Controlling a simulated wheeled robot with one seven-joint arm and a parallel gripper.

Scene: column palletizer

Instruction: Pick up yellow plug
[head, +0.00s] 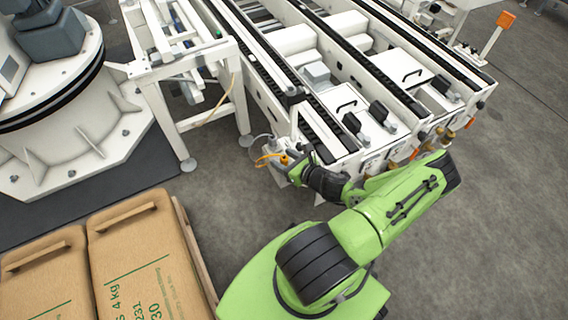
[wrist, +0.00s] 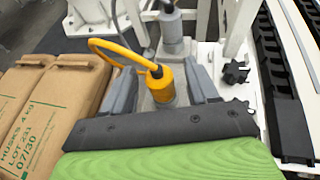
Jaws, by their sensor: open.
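The yellow plug (wrist: 162,88) stands upright on a grey cylindrical socket, with a yellow cable curving off to the left. In the head view the plug (head: 284,159) is small, at the near end of the white conveyor frame. My gripper (wrist: 162,72) is open, with one finger on each side of the plug. The fingers look apart from the plug, though their exact gap is unclear. The lower part of the socket is hidden behind the gripper's dark front edge. In the head view my gripper (head: 296,172) is beside the plug, its fingers hard to make out.
A second grey connector (wrist: 170,25) with a cable stands behind the plug. A black star knob (wrist: 235,73) is to the right, near the conveyor rail (wrist: 280,90). Stacked brown sacks (head: 135,255) lie at the lower left. Open floor (head: 460,240) is on the right.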

